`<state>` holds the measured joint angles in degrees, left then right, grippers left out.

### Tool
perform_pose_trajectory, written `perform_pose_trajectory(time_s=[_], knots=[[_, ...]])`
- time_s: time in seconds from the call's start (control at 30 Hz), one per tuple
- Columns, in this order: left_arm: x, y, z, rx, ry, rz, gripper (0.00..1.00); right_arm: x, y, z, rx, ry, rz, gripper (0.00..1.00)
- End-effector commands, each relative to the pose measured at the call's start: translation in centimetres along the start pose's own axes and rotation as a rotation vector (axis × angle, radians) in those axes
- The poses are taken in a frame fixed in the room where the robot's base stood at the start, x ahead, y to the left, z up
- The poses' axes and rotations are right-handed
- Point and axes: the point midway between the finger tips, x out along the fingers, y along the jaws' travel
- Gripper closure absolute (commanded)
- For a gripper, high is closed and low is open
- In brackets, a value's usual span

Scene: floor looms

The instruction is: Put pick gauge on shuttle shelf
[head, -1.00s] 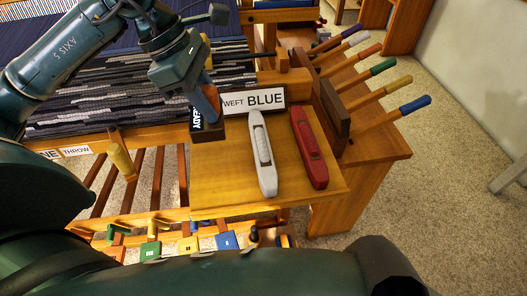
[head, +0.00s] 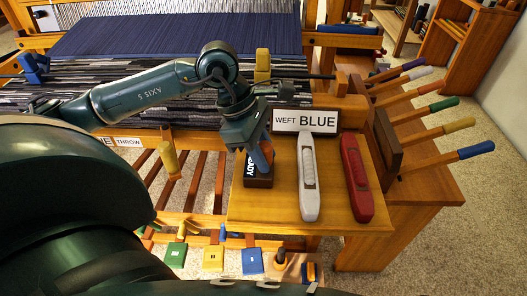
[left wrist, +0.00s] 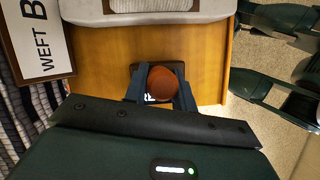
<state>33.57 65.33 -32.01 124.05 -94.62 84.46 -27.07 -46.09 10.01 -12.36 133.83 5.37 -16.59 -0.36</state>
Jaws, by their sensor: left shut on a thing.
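The pick gauge, as I take it, is a dark brown block (head: 259,181) with a white READY label. In the left wrist view its round reddish-brown knob (left wrist: 162,84) sits between the fingers. My left gripper (head: 260,160) points down and is shut on the knob. The block is upright at the left part of the shuttle shelf (head: 272,212), left of the white shuttle (head: 309,182). Its underside is hidden, so I cannot tell whether it touches the wood. My right gripper is not in view.
A red shuttle (head: 356,178) lies right of the white one. A WEFT BLUE sign (head: 305,121) stands behind them. Several coloured handles (head: 440,107) stick out at the right. The shelf's front left part is bare. Coloured treadle tags (head: 213,258) are below.

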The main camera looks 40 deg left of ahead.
Motion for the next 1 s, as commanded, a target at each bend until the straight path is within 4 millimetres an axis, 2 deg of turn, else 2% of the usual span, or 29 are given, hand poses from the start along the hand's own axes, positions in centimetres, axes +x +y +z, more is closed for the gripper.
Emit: perform_pose_trajectory(time_s=[0.07, 0.1, 0.33, 0.57, 0.7, 0.77, 1.0], knots=[[0.4, 0.0, -0.2, 0.000, 0.000, 0.000, 0.99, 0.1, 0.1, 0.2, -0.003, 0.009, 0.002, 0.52], [0.3, 0.0, -0.1, 0.000, 0.000, 0.000, 0.71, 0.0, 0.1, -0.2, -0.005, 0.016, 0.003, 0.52], [0.2, 0.0, -0.1, -0.001, 0.000, 0.000, 0.53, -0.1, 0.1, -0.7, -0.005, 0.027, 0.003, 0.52], [0.2, 0.0, -0.1, -0.001, 0.000, 0.000, 0.52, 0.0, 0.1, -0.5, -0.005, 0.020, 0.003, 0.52], [-0.5, 0.1, 0.1, -0.001, 0.001, 0.002, 0.52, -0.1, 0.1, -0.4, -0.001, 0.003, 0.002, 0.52], [-1.4, 0.1, 0.0, -0.001, 0.002, 0.004, 0.52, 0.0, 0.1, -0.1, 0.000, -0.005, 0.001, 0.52], [-6.6, 0.1, 0.0, -0.001, 0.002, 0.006, 0.52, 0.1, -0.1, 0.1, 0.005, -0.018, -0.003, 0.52]])
